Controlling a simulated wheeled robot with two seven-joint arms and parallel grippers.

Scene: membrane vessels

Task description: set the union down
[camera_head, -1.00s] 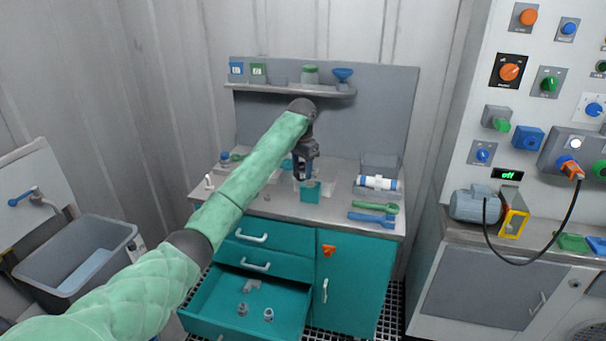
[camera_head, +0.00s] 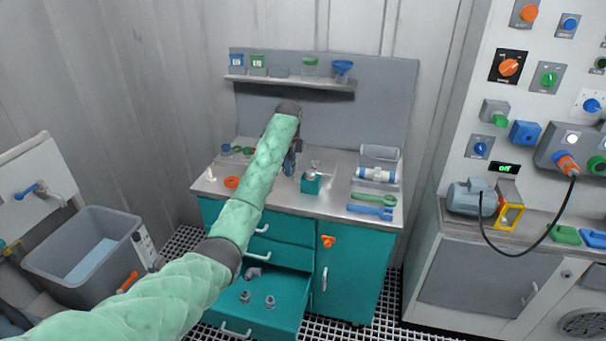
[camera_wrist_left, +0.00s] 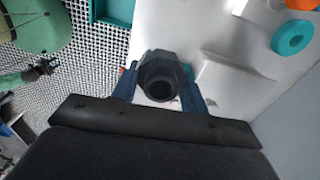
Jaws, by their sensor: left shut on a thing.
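My left gripper (camera_head: 290,168) is above the left-middle part of the steel worktop, left of a small teal box. In the left wrist view its two blue fingers (camera_wrist_left: 162,92) are closed on the union (camera_wrist_left: 160,75), a dark grey fitting with a hex body and a round bore facing the camera. The union is held above a pale surface. In the head view my arm and gripper hide the union. My right gripper is not in view.
The small teal box (camera_head: 311,185) stands right of the gripper. An orange ring (camera_head: 231,182) lies at the worktop's left. Green and blue wrenches (camera_head: 372,211) lie at the right. An open teal drawer (camera_head: 262,318) below holds several grey fittings. A shelf (camera_head: 290,82) runs behind.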

